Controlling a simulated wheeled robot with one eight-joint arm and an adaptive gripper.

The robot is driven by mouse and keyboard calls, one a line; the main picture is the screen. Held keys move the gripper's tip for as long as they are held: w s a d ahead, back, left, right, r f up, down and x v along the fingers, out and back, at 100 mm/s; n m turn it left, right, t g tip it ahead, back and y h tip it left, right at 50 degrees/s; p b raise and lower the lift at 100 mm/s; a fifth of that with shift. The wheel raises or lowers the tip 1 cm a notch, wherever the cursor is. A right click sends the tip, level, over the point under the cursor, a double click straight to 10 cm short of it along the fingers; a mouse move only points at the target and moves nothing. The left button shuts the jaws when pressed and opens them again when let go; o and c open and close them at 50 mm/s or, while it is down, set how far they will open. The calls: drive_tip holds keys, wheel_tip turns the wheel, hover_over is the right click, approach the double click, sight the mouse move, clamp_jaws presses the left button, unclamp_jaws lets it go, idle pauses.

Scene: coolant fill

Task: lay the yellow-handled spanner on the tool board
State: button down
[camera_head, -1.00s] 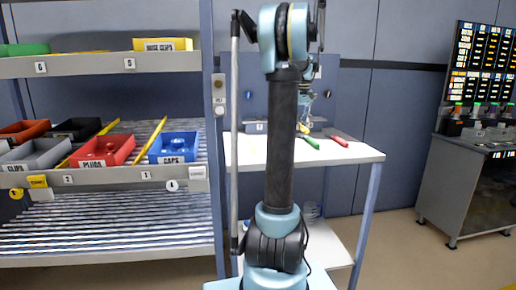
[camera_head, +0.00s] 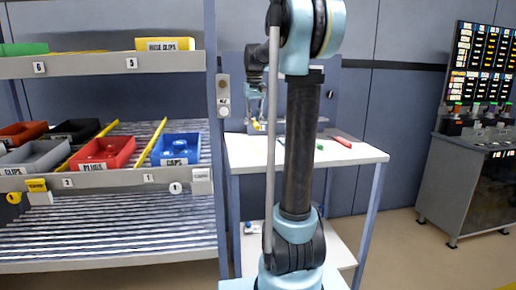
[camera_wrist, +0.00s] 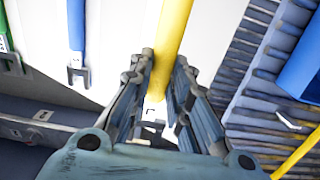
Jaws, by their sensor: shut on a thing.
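My gripper (camera_wrist: 160,72) is shut on the yellow handle of the spanner (camera_wrist: 173,30) in the wrist view. The handle runs up out of the picture between the fingers; the spanner's ends are not clearly seen.
The white bench top (camera_head: 245,150) bears a red-handled tool (camera_head: 343,142). In the wrist view a blue-handled spanner (camera_wrist: 76,30) and a green-handled one (camera_wrist: 5,45) lie left of my gripper. A roller shelf with a blue bin (camera_head: 176,148) stands left of the bench.

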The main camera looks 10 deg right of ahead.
sight(254, 147)
wheel_tip(254, 147, down, 10)
drive_tip(key=shift+r, duration=0.1)
idle(0.4)
drive_tip(key=c, duration=1.5)
unclamp_jaws()
drive_tip(key=shift+a, duration=0.1)
wheel_tip(254, 147, up, 12)
drive_tip(key=shift+r, duration=0.1)
